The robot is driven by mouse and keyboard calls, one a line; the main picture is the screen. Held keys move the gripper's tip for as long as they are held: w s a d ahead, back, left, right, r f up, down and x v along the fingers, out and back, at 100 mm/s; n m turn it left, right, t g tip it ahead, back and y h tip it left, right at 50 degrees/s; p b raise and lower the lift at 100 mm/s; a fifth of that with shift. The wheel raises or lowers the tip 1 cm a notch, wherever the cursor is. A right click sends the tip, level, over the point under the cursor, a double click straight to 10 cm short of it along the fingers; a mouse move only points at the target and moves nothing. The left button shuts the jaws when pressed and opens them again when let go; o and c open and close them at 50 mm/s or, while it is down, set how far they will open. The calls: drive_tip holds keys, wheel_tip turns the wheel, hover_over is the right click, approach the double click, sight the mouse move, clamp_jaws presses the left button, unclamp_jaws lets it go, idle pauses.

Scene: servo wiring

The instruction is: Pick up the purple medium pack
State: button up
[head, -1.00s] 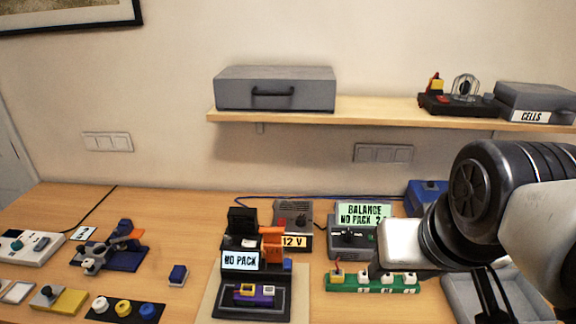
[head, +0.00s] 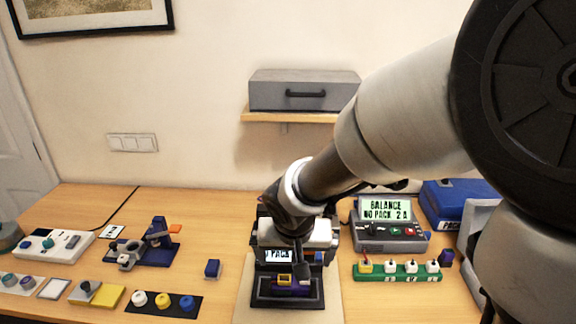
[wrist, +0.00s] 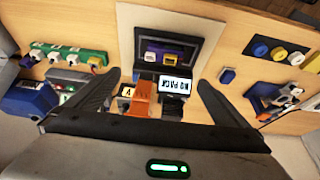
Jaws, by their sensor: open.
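A purple pack (head: 284,293) with a yellow connector lies in the black tray of the tester, low in the middle of the head view. My gripper partly covers it there. In the wrist view the purple pack (wrist: 165,47) is upside down in the dark tray (wrist: 197,30), with yellow and white parts on its near side. My gripper (wrist: 160,80) is open and empty, its fingers spread to either side of the tester, with the pack beyond the fingertips. In the head view my gripper (head: 300,262) is over the tester, in front of its sign.
An orange lever (wrist: 141,98) stands up between my fingers. A balance charger (head: 390,235) and a green strip with white plugs (head: 398,271) are to the right. Bare table lies around a blue block (head: 212,268).

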drive_tip(key=b, duration=0.3)
approach(290, 278)
drive_tip(key=x, duration=0.5)
drive_tip(key=shift+s+d, duration=0.3)
drive_tip(key=shift+w+a+x, duration=0.1)
drive_tip(key=shift+a+x, duration=0.05)
drive_tip(key=shift+x, duration=1.2)
drive_tip(key=shift+w+a+x, duration=0.1)
drive_tip(key=shift+a+x, duration=0.05)
drive_tip(key=shift+x, duration=1.2)
drive_tip(key=shift+r, duration=0.1)
drive_tip(key=shift+c, duration=0.3)
drive_tip(key=shift+r, duration=0.1)
drive_tip(key=c, duration=1.3)
